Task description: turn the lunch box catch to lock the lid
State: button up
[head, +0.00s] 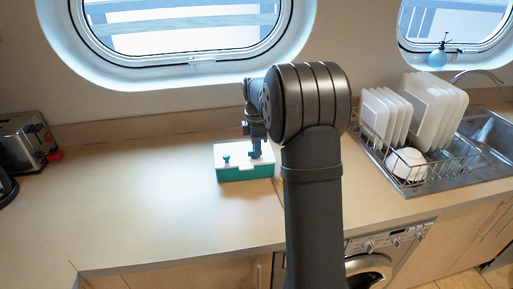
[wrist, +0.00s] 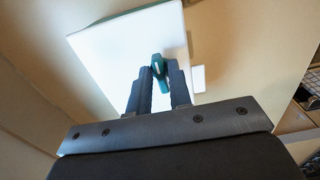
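The lunch box is a teal box (head: 245,173) with a white lid (head: 238,161) on the counter below the large porthole. The white lid also fills the upper middle of the wrist view (wrist: 110,50). A teal catch (wrist: 160,72) stands on the lid between my fingertips. My gripper (wrist: 160,70) points down at the lid, with a finger on each side of the catch, and looks shut on it. A small teal knob (head: 226,157) shows on the lid's left part.
A white tab (head: 246,167) sits at the lid's front edge. A toaster (head: 25,140) stands at the far left. A dish rack (head: 415,160) with white plates and a bowl is beside the sink at right. The counter left of the box is clear.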

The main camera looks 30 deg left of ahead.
jog(key=shift+o, duration=1)
notch_tip(320, 180, up, 18)
jog(key=shift+f, duration=0.25)
jog(key=shift+f, duration=0.15)
notch_tip(320, 180, down, 17)
jog(key=shift+f, duration=0.1)
dwell(0.3)
